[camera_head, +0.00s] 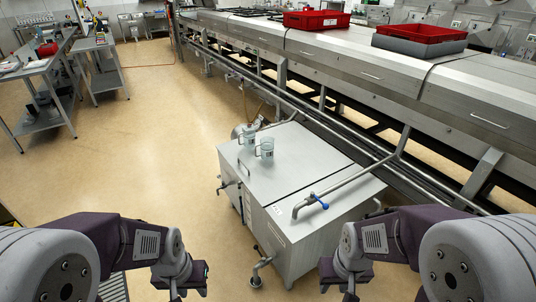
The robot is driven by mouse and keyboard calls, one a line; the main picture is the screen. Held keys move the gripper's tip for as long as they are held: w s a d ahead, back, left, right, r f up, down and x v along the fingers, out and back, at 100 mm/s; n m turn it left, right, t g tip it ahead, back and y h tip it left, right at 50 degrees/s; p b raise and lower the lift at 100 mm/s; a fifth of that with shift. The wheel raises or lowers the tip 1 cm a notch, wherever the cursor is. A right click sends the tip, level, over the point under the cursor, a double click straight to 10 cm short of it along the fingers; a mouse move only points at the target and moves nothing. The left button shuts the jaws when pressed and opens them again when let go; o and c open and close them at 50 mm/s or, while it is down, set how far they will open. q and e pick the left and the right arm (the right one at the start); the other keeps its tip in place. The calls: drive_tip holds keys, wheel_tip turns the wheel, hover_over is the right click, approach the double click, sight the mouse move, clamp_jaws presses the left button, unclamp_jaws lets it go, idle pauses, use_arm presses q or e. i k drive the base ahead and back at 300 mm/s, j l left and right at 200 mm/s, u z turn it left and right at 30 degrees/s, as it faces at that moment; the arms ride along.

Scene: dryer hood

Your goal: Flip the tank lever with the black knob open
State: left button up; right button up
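The steel tank (300,237) stands in the middle of the camera_head view with a flat lid. A small valve with a dark-tipped handle (262,264) sticks out low on its near left side. Another pipe fitting with a handle (226,185) sits on the tank's left side. Which of them bears the black knob is too small to tell. A blue-handled tap (319,201) is on the pipe above the lid. My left gripper (178,290) is at the bottom, left of the tank. My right gripper (347,288) is in front of the tank's near right side. Their fingers are mostly cut off.
A long steel machine (400,85) with red crates (418,33) runs behind the tank to the right. Steel tables (42,90) stand at the far left. The floor left of the tank is clear.

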sight(256, 247)
drive_tip(key=i+l, duration=0.2)
drive_tip(key=i, duration=0.3)
drive_tip(key=i+l+z, duration=0.15)
drive_tip(key=i, duration=0.3)
